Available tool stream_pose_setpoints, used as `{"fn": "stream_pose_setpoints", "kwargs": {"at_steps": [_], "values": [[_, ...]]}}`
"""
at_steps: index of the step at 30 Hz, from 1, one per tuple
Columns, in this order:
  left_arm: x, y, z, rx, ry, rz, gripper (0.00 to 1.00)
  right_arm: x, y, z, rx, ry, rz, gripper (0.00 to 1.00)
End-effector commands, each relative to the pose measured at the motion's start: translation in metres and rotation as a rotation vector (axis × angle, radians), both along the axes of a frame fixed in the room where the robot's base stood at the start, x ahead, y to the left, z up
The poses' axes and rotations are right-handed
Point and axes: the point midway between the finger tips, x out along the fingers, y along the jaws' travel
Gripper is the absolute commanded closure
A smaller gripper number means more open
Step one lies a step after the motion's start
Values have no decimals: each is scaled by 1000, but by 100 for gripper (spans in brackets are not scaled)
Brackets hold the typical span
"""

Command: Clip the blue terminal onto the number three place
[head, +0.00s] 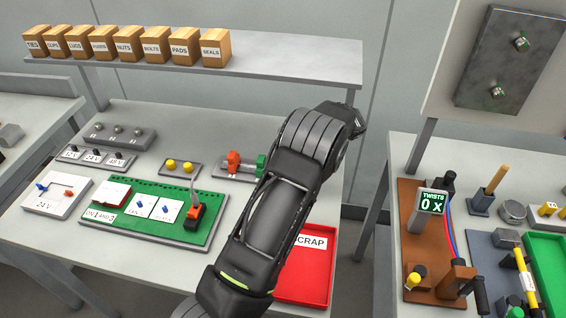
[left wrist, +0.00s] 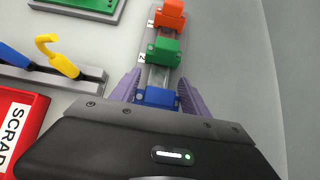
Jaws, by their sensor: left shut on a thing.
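The blue terminal (left wrist: 160,97) is between the two purple fingers of my left gripper (left wrist: 158,92), which is shut on it. It lines up with the near end of the grey rail (left wrist: 157,76); I cannot tell whether it touches or sits on the rail. The green terminal (left wrist: 164,51) and the orange terminal (left wrist: 170,14) are on the rail beyond it. Small number labels run beside the rail, too small to read surely. In the head view the orange terminal (head: 234,158) and green terminal (head: 262,163) show; my arm hides the gripper and blue terminal. My right gripper is not in view.
A red SCRAP tray (head: 303,275) lies right of my arm. A rack (left wrist: 92,78) with yellow- and blue-handled tools stands left of the rail in the wrist view. A green board (head: 150,230) with cards lies at left. A shelf (head: 290,62) of labelled boxes is behind.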

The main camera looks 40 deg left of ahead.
Motion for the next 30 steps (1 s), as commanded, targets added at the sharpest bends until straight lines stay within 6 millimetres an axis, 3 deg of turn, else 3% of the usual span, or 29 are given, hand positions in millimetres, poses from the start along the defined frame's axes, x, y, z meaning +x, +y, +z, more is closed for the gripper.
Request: {"fn": "stream_pose_setpoints", "kwargs": {"at_steps": [23,24,30], "values": [[0,0,-18,0,1,1,84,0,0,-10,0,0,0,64],[0,0,-18,0,1,1,43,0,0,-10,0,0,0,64],[0,0,-17,0,0,0,27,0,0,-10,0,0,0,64]]}}
